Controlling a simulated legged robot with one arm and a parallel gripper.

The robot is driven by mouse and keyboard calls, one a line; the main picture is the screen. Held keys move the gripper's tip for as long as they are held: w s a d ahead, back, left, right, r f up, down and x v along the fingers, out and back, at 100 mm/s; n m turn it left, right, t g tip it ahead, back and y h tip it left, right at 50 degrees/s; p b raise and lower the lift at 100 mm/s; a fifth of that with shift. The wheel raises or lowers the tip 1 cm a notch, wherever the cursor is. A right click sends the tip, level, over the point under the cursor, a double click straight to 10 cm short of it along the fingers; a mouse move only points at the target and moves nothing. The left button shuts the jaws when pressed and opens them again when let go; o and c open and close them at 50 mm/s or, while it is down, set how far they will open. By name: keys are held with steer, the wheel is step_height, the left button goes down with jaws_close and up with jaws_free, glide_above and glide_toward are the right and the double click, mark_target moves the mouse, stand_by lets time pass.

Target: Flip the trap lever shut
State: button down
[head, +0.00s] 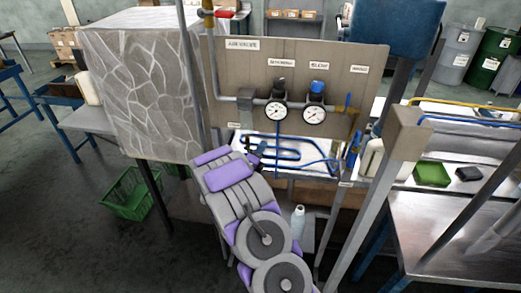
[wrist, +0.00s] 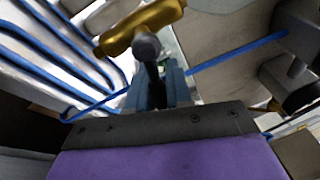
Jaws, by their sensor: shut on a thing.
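In the wrist view a brass fitting (wrist: 140,24) lies just beyond my fingertips. A grey, round-ended piece (wrist: 147,46), which looks like the trap lever, stands out below it, and its dark lower part runs between my fingers. My gripper (wrist: 158,85) is shut on this piece, with a blue-grey finger on each side. In the head view my gripper (head: 255,160) is at the lower left of the panel, by the blue tubing. My arm hides part of that area, and the lever cannot be made out there.
The panel (head: 230,75) carries two round gauges (head: 276,111) and pipes. Blue tubing (head: 290,150) lies close to my gripper. A stone-patterned block (head: 140,90) stands left. A green crate (head: 130,195) is on the floor. A metal table (head: 450,225) is at right.

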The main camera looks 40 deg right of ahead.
steer(key=shift+r+n+t, duration=0.3)
steer(key=shift+r+n, duration=0.05)
steer(key=shift+n, duration=0.6)
steer(key=shift+r+n+t, duration=0.3)
steer(key=shift+n, duration=0.65)
steer(key=c, duration=1.3)
jaws_free()
steer(key=shift+w, duration=0.1)
steer(key=shift+o, duration=0.8)
steer(key=p+v, duration=0.1)
steer(key=v, duration=1.6)
steer(key=shift+a+f+p, duration=0.2)
steer(key=shift+p, duration=0.2)
